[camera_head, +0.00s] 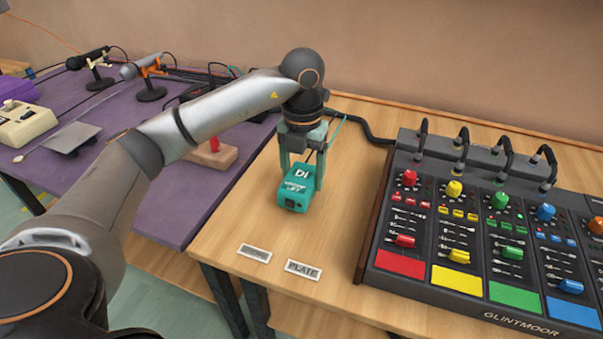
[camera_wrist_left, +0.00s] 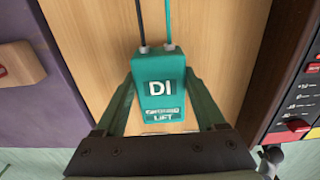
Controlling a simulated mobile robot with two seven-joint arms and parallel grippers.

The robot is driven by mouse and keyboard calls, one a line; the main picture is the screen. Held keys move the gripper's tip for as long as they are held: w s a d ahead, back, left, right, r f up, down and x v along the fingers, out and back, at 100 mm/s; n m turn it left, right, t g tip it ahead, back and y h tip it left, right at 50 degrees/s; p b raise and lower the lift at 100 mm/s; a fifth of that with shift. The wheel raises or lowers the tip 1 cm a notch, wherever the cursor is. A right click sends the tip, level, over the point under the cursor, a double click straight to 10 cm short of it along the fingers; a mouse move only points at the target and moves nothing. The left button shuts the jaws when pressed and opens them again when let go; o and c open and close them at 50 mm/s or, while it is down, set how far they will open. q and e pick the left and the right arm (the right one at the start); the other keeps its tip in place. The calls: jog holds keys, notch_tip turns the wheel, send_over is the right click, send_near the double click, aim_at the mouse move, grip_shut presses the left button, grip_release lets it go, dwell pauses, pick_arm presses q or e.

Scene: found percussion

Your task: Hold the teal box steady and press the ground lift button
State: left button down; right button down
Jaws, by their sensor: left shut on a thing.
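The teal box (camera_head: 296,189) marked "DI" sits on the wooden table, left of the mixer. It also shows in the left wrist view (camera_wrist_left: 159,85), with the word "LIFT" near its lower end and two cables, one black and one teal, at its far end. My left gripper (camera_head: 303,165) comes down over the box from above, its fingers on either side of it. It is shut on the box. My right gripper is in neither view.
A mixer (camera_head: 490,225) with coloured pads stands to the right. Two small plates (camera_head: 303,269) lie at the table's front edge. A purple table (camera_head: 150,205) on the left holds microphones and a wooden block with a red part (camera_head: 212,154). Bare wood lies between box and mixer.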

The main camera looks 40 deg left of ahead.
pick_arm(q)
jog(key=shift+w+a+f+b, duration=0.2)
jog(key=shift+w+f+b, duration=0.15)
jog(key=shift+w+f, duration=0.35)
dwell(1.5)
dwell(1.3)
dwell(0.3)
